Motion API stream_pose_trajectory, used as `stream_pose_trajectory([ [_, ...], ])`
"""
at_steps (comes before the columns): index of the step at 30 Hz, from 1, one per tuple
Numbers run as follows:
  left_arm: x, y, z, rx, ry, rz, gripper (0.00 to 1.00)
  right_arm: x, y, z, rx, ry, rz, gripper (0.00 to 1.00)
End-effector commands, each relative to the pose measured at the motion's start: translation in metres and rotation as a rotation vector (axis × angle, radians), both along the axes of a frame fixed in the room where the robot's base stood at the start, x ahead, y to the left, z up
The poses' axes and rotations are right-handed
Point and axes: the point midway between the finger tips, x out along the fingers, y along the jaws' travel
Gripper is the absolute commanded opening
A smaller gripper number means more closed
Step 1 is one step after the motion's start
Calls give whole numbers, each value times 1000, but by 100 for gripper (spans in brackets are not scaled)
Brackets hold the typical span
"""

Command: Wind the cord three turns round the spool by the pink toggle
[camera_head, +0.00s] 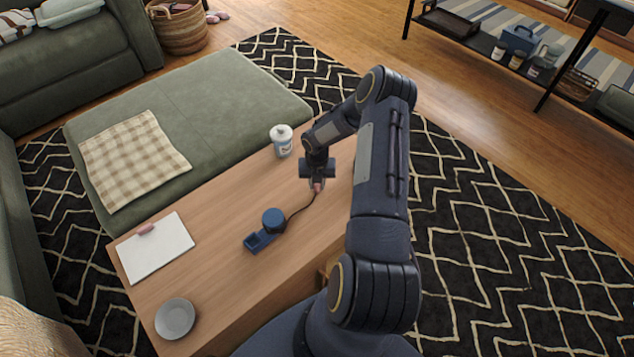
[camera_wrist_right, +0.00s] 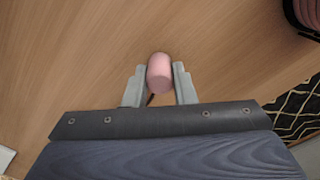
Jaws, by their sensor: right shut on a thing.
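The blue spool (camera_head: 273,217) stands on a blue base (camera_head: 258,240) on the wooden table. A dark cord (camera_head: 301,208) runs from the spool to the right, up to the pink toggle (camera_head: 317,187). My right gripper (camera_head: 317,184) is shut on the toggle, to the right of the spool and apart from it. In the right wrist view the pink toggle (camera_wrist_right: 160,73) sits between the two grey fingers, with a bit of dark cord below it. How much cord lies on the spool is too small to tell. My left gripper is not in view.
The table (camera_head: 213,220) also bears a white jar (camera_head: 281,140) at the back, a white board (camera_head: 156,248) with a pink item on it, and a grey dish (camera_head: 175,318) at the front left. My right arm hides the table's right part. The wood around the spool is clear.

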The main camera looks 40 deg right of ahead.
Motion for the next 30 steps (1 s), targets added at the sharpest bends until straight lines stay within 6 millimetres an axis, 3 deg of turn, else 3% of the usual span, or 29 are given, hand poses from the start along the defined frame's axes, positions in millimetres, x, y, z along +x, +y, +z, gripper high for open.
stream_pose_trajectory([
  [1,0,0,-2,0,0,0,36,0,0,-2,0,0,0,25],
  [7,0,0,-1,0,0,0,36,0,0,-1,0,0,0,49],
  [17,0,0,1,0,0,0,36,0,0,5,-1,-1,0,49],
  [30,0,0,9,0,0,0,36,0,0,71,-1,-1,0,49],
])
